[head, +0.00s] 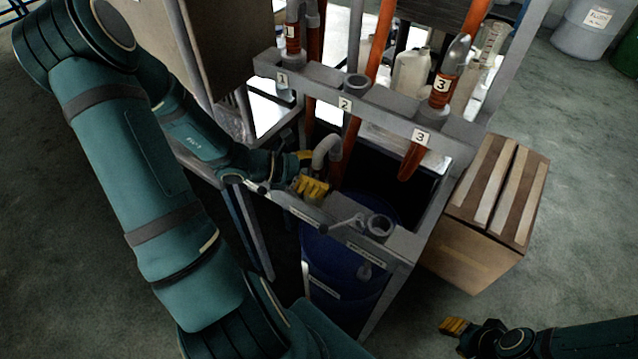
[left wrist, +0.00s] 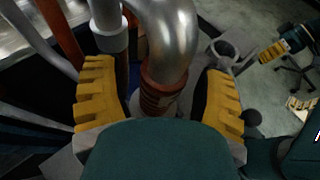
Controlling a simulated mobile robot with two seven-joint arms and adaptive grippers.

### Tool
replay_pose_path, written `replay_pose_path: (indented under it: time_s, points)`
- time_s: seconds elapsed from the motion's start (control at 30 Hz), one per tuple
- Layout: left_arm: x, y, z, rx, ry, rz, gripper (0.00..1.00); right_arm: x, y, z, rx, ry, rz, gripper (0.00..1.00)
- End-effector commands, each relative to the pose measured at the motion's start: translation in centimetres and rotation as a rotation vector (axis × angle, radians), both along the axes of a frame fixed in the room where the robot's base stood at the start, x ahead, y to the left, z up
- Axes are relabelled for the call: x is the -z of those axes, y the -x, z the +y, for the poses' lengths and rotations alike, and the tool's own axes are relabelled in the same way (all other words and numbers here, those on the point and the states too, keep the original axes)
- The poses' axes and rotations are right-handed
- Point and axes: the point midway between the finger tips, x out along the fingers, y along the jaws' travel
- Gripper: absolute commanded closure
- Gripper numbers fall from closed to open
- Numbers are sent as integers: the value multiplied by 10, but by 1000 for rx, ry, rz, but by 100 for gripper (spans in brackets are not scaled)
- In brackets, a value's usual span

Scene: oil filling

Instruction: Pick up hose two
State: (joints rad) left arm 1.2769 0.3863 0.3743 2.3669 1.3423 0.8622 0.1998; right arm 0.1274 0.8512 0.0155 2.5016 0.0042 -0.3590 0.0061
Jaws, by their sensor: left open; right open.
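A hose with a bent grey metal end (head: 326,150) and an orange-brown collar stands at the front of the rack, below the holder marked 2 (head: 357,82), which is empty. No number shows on this hose, but hoses 1 (head: 291,35) and 3 (head: 441,85) sit in their own holders. My left gripper (head: 308,172) is open beside the bent end. In the left wrist view, the metal bend and collar (left wrist: 165,80) lie between the open yellow fingers, with gaps on both sides. My right gripper (head: 455,326) is low at the lower right, away from the rack.
The grey rack frame (head: 400,250) surrounds a blue drum (head: 335,260). An open grey pipe socket (head: 379,226) stands on its front corner. A cardboard box (head: 485,215) is right of the rack. Open floor lies further right.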

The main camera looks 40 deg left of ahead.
Motion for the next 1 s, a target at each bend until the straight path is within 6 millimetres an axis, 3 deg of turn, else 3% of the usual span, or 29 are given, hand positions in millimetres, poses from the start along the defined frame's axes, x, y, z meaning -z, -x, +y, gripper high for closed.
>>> replay_pose_path:
  time_s: [0.13,0.33,0.73,1.0]
  points:
    - [0,0,0,0,0,0,28,0,0,0,0,0,0,64]
    - [0,0,0,0,0,0,99,0,0,0,0,0,0,64]
    - [-4,0,0,1,-1,-1,100,-1,0,0,0,0,-1,64]
    - [-32,0,0,2,-4,-2,100,-10,-3,0,5,2,-7,64]
